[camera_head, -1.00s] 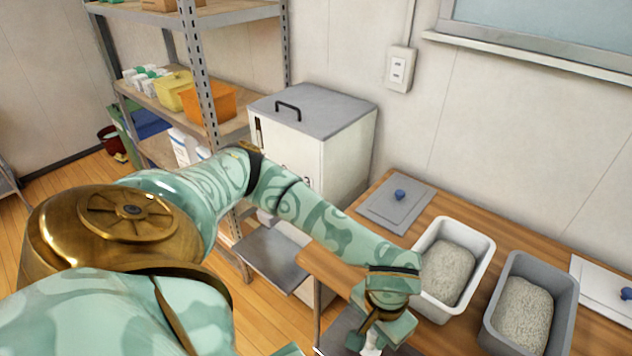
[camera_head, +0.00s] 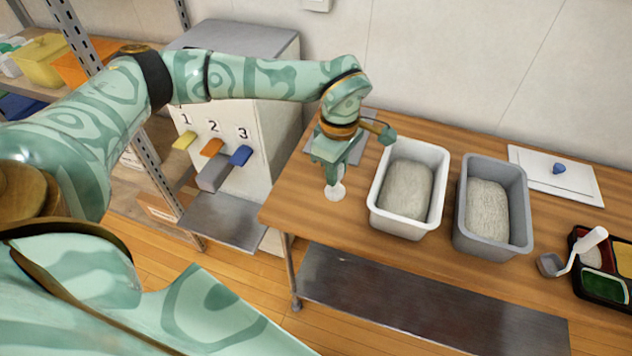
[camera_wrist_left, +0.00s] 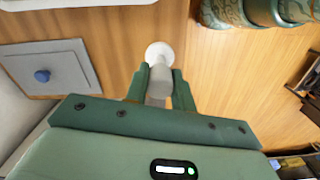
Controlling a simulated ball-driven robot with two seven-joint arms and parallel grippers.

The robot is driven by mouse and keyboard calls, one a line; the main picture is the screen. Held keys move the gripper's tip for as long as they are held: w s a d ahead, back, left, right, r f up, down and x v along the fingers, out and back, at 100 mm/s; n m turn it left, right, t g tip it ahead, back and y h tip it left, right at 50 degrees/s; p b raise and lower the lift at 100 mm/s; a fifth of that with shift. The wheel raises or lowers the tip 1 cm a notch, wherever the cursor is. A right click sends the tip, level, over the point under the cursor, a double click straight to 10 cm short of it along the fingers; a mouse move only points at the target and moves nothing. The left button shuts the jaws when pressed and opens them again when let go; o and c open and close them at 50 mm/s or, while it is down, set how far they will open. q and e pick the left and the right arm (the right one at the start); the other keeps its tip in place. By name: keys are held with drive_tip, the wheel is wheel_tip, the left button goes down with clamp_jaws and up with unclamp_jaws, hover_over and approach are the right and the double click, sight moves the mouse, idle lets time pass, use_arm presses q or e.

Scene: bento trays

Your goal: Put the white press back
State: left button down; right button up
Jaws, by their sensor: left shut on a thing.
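The white press (camera_head: 336,191) is upright, its round white foot down, at the left end of the wooden table. My left gripper (camera_head: 334,172) points down and is shut on the press's upper part. In the left wrist view the press (camera_wrist_left: 158,54) stands out between the two green fingers (camera_wrist_left: 158,88). Its foot is at or just above the wood; I cannot tell whether it touches. My right gripper is not in view.
A white tub of rice (camera_head: 377,205) and a grey tub of rice (camera_head: 462,225) stand right of the press. A grey lid with a blue knob (camera_wrist_left: 68,58) lies behind it. A white-handled scoop (camera_head: 590,242) and a bento tray (camera_head: 577,285) are far right. A numbered dispenser (camera_head: 256,118) stands left.

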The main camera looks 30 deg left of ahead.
use_arm(q)
drive_tip(key=a+f, duration=0.2)
drive_tip(key=f, duration=0.1)
drive_tip(key=w+a+f+b, duration=0.1)
drive_tip(key=a+f, duration=0.1)
drive_tip(key=f, duration=0.1)
drive_tip(key=a+f, duration=0.1)
drive_tip(key=f, duration=0.2)
drive_tip(key=shift+w+a+f+b, duration=0.35)
drive_tip(key=shift+a+b, duration=0.05)
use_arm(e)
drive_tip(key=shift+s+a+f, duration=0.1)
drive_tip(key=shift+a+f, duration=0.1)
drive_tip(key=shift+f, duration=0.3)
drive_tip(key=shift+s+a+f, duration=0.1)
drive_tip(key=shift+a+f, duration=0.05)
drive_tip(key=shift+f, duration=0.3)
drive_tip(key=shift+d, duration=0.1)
use_arm(q)
drive_tip(key=c, duration=1.2)
unclamp_jaws()
drive_tip(key=shift+f, duration=0.1)
drive_tip(key=shift+o, duration=0.2)
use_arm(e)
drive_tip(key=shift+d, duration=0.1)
